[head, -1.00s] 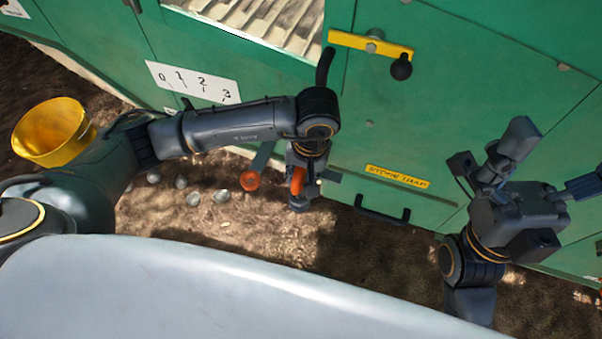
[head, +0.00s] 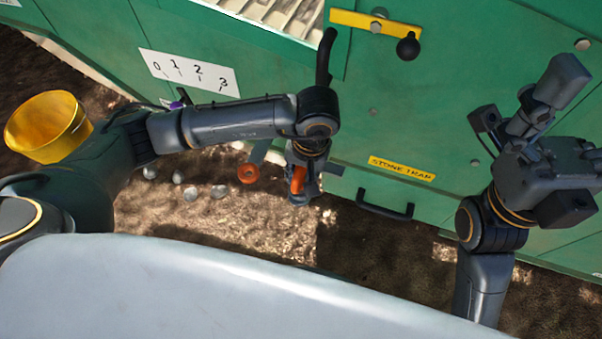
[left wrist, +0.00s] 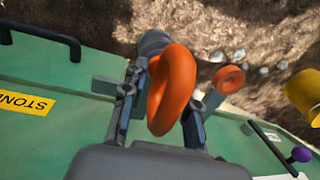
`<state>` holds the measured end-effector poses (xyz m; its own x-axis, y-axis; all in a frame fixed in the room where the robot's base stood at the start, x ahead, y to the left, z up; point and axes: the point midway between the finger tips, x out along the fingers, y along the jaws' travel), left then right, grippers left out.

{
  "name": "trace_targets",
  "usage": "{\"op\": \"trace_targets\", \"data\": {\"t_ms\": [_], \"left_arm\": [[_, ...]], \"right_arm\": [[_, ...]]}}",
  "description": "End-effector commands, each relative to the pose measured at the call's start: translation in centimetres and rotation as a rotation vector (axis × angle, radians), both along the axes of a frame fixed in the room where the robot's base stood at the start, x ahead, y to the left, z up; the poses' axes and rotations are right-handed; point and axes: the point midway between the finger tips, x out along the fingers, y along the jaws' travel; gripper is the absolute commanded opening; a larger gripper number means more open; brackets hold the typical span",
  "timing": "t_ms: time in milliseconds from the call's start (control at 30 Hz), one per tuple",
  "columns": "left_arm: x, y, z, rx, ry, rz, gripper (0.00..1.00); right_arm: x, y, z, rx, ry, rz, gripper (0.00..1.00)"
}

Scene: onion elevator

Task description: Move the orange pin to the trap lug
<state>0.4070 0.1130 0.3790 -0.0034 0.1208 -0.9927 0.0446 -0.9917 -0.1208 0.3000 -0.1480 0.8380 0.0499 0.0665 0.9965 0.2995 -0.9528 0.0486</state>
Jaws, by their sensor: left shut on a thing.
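My left gripper (head: 298,188) is shut on the orange pin (left wrist: 172,90), whose ring-shaped head shows between the fingers in the left wrist view. The pin's orange also shows in the head view (head: 298,178). The pin's lower end is hidden, so I cannot tell whether it sits in anything. Grey lugs stick out from the green panel on both sides of the gripper: one at left (head: 261,150), one at right (head: 333,168). A second orange round piece (head: 248,173) is at the left lug. My right gripper (head: 535,110) is raised at right, apart from the pin; its opening is unclear.
A yellow bucket (head: 48,127) stands at far left. Several stones (head: 190,194) lie on the ground.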

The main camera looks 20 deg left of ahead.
Motion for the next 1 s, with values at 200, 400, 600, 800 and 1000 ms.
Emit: {"op": "trace_targets", "data": {"t_ms": [200,400,600,800,1000], "left_arm": [[0.0,0.0,0.0,0.0,-0.001,0.0,0.0],[0.0,0.0,0.0,0.0,-0.001,0.0,0.44],[0.0,0.0,0.0,0.0,-0.001,0.0,0.56],[0.0,0.0,0.1,0.0,-0.001,0.0,0.56],[0.2,-0.4,2.7,-0.002,-0.005,-0.003,0.56]], "right_arm": [[-0.2,0.0,0.2,0.0,-0.011,0.0,1.0],[-0.2,0.0,0.3,0.001,-0.013,0.0,1.0],[-0.2,0.0,0.3,0.001,-0.012,0.0,1.0],[0.0,0.0,0.0,0.001,0.0,0.0,1.0],[0.0,0.0,0.0,0.001,-0.003,0.0,1.0]]}}
